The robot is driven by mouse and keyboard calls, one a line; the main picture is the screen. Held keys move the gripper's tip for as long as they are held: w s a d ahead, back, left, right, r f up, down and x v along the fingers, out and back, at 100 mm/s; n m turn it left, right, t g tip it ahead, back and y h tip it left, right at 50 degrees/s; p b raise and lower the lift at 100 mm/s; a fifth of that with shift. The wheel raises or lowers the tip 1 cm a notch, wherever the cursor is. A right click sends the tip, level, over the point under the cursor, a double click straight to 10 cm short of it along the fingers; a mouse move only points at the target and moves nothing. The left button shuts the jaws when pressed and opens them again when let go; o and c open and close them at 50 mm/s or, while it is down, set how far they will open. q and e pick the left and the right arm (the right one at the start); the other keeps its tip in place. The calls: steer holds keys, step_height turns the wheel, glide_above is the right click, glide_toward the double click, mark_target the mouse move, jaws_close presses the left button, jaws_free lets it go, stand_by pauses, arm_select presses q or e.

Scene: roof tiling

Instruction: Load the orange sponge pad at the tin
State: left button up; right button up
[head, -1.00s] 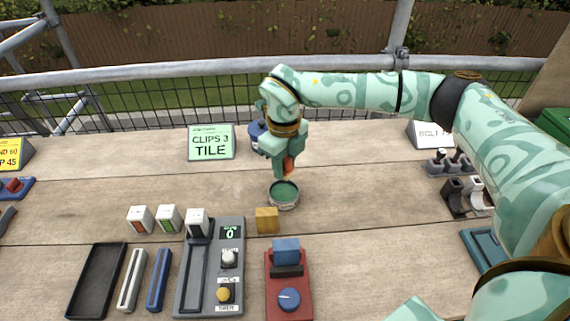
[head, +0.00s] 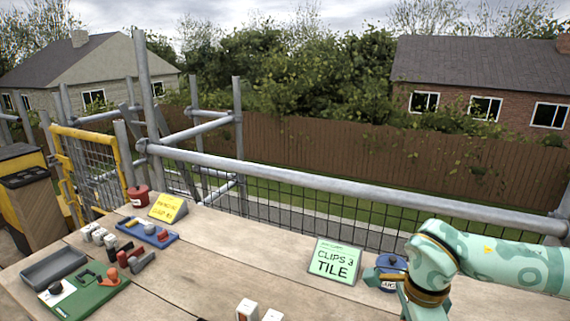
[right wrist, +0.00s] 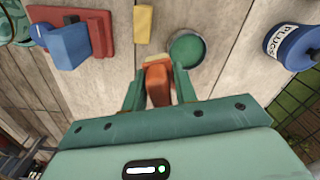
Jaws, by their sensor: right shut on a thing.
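My right gripper (right wrist: 158,88) is shut on the orange sponge pad (right wrist: 158,84), which sits between its two green fingers in the right wrist view. The pad's far end is paler. The tin (right wrist: 187,48) is a round, open container with green inside, just beyond the pad and to its right. I cannot tell whether the pad touches the tin. In the head view only my right arm shows at the lower right; its fingertips and the tin are out of the picture. My left gripper is not in view.
A tan block (right wrist: 143,22) and a red stand with a blue block (right wrist: 68,48) lie near the tin. A blue tub (right wrist: 290,42) stands to the right. The head view shows a green sign (head: 335,261), a blue tray (head: 148,231) and a railing (head: 300,179) behind the bench.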

steer(key=s+a+r+n, duration=0.2)
steer(key=s+n, duration=0.8)
steer(key=n, duration=0.9)
steer(key=shift+s, duration=0.2)
